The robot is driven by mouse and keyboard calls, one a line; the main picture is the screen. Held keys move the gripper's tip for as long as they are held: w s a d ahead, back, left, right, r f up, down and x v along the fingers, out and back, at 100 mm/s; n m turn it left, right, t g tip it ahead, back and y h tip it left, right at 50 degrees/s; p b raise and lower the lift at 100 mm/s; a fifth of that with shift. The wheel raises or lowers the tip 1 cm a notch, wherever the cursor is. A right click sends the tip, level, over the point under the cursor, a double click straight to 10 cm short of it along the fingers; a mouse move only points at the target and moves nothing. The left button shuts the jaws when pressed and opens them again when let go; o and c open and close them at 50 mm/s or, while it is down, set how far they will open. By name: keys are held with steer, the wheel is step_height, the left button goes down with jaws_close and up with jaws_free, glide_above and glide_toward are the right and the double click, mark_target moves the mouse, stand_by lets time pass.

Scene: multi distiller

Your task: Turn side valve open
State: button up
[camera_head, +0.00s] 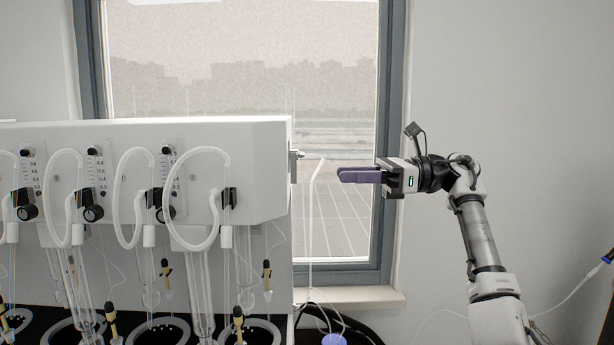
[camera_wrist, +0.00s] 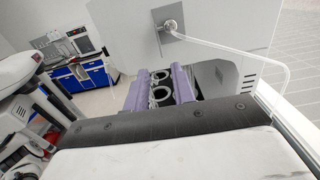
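The side valve (camera_head: 297,155) is a small metal fitting on the right end of the white distiller housing (camera_head: 235,170). In the wrist view the valve (camera_wrist: 172,27) shows as a round metal knob on a plate, with a clear bent tube (camera_wrist: 235,52) running from it to the right. My gripper (camera_head: 342,175) is to the right of the valve, apart from it and slightly lower in the head view, with its purple fingers pointing left towards the housing. In the wrist view my gripper (camera_wrist: 160,76) has a gap between its fingers and holds nothing.
The clear tube (camera_head: 312,215) hangs between the housing and my gripper. Several white hoses and glass tubes line the distiller's front. A window (camera_head: 240,60) with a sill (camera_head: 350,297) is behind. A blue cabinet (camera_wrist: 100,75) stands far off in the wrist view.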

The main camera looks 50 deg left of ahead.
mark_target(294, 168)
steer(key=p+x, duration=0.1)
steer(key=x, duration=0.7)
steer(key=shift+s+a+p, duration=0.2)
steer(key=shift+s+p, duration=0.1)
steer(key=shift+s, duration=0.05)
jaws_close()
